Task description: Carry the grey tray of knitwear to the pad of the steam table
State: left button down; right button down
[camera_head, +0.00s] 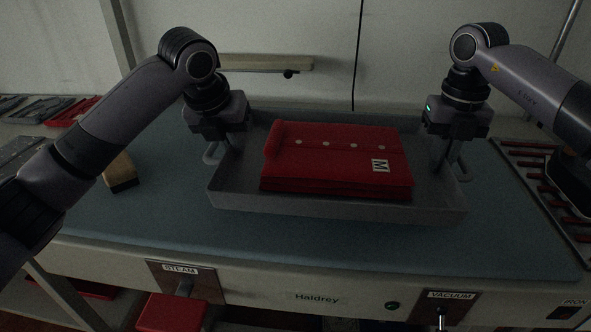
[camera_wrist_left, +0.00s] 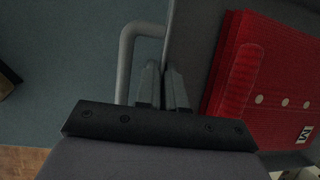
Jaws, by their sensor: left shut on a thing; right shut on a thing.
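The grey tray (camera_head: 330,211) is over the blue-grey pad (camera_head: 160,220) of the steam table, in the middle of the head view. I cannot tell whether its base touches the pad. Folded red knitwear (camera_head: 335,155) with pale buttons and a white M label lies in the tray. My left gripper (camera_head: 228,150) is shut at the tray's left side, by its handle (camera_wrist_left: 126,60). The left wrist view shows its fingers (camera_wrist_left: 164,88) close together at the tray wall. My right gripper (camera_head: 446,165) is shut at the tray's right side; its fingertips are partly hidden.
A brush-like wooden block (camera_head: 121,172) lies on the pad left of the tray. A rack with red bars (camera_head: 545,185) stands at the right. STEAM (camera_head: 181,269) and VACUUM (camera_head: 449,296) controls are on the table's front. The pad in front of the tray is clear.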

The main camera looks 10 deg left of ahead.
aim_at(236, 159)
pick_arm(q)
jog(key=shift+d, duration=0.3)
pick_arm(e)
jog(key=shift+a+f, duration=0.1)
jog(key=shift+a, duration=0.2)
